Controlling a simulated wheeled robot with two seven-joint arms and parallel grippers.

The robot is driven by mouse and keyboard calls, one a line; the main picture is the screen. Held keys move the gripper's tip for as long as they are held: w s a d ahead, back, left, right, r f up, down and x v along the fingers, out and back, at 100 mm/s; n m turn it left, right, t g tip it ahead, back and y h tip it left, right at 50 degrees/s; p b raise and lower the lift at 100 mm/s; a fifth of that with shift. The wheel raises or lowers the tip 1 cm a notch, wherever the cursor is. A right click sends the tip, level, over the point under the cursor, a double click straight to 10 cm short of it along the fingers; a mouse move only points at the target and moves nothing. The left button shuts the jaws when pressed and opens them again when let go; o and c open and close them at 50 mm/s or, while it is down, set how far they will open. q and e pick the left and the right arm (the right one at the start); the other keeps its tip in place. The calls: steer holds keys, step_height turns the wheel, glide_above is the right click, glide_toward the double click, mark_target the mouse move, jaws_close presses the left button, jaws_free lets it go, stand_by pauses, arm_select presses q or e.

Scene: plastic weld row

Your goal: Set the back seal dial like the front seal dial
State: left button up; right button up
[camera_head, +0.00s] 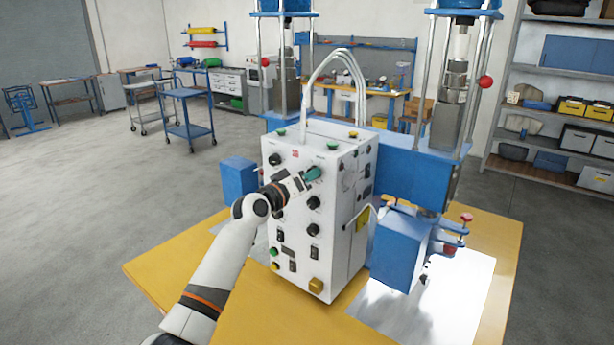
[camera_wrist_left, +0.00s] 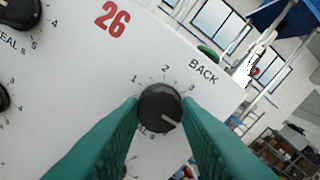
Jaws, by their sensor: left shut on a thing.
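My left gripper (camera_head: 312,174) is at the upper right of the white control box's front face. In the left wrist view its teal fingers (camera_wrist_left: 160,112) are shut on the black back seal dial (camera_wrist_left: 159,102), one on each side. "BACK" is printed beside this dial, with 1, 2 and 3 visible around it. Its pale pointer line is towards the lower right, past the 3; the number there is hidden. The front seal dial (camera_head: 276,159) is a black knob at the upper left of the box. It is cut off in the wrist view (camera_wrist_left: 20,10), its setting unclear.
More black knobs (camera_head: 313,202) and switches sit lower on the white box (camera_head: 330,165). Blue machine blocks (camera_head: 400,250) stand to its right, on the yellow table (camera_head: 150,270). Pale hoses (camera_head: 345,60) rise from the box top. Open floor lies left.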

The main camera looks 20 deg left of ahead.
arm_select(q)
steer(key=shift+f+n, duration=0.1)
steer(key=shift+n, duration=0.4)
steer(key=o, duration=1)
steer(key=shift+c, duration=0.2)
steer(key=b+v, duration=0.2)
steer(key=v, duration=1)
